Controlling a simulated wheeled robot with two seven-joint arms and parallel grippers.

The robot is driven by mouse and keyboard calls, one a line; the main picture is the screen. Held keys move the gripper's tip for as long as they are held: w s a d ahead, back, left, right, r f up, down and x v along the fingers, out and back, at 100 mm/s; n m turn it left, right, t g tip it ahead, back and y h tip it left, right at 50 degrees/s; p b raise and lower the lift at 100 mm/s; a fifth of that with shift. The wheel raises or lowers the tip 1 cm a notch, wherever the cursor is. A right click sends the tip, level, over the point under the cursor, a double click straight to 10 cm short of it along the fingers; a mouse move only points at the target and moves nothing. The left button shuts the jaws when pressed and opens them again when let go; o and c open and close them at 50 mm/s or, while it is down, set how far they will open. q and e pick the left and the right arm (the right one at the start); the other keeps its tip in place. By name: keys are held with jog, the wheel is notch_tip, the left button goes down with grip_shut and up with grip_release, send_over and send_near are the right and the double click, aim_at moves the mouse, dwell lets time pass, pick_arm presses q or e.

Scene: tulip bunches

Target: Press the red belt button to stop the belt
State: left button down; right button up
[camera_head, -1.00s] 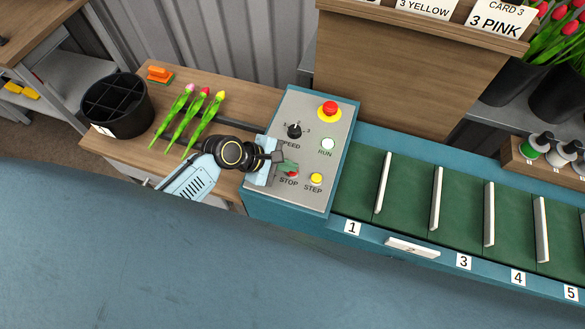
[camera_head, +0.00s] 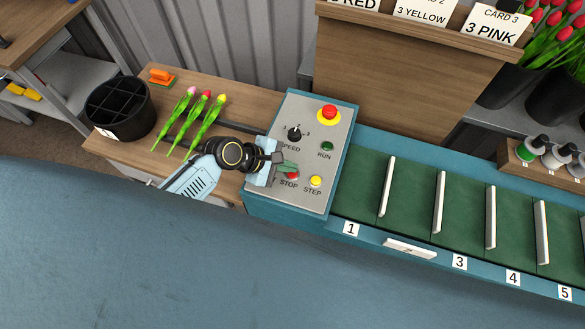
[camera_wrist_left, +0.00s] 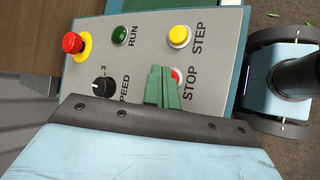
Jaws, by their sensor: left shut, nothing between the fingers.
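The red STOP button (camera_head: 293,176) is low on the grey control panel (camera_head: 318,140), above its STOP label. In the wrist view the STOP button (camera_wrist_left: 177,75) is partly hidden behind my green fingertips. My left gripper (camera_head: 288,168) is shut and empty, with its tips right at the button; they look to be touching it, but the contact itself is hidden. The left fingertips also show in the wrist view (camera_wrist_left: 160,88). The green belt (camera_head: 411,202) with white dividers runs to the right of the panel. My right gripper is not in view.
The panel also has a red emergency knob (camera_head: 329,112), a dark green RUN button (camera_head: 327,146), a yellow STEP button (camera_head: 316,181) and a SPEED dial (camera_head: 294,134). Tulips (camera_head: 190,122) and a black bucket (camera_head: 121,105) are on the wooden table at left.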

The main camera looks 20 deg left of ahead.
pick_arm(q)
jog(key=shift+r, duration=0.15)
notch_tip(320, 180, up, 3)
jog(key=p, duration=0.3)
jog(key=shift+r+p, duration=0.75)
jog(key=shift+r, duration=0.25)
jog(key=shift+f, duration=0.1)
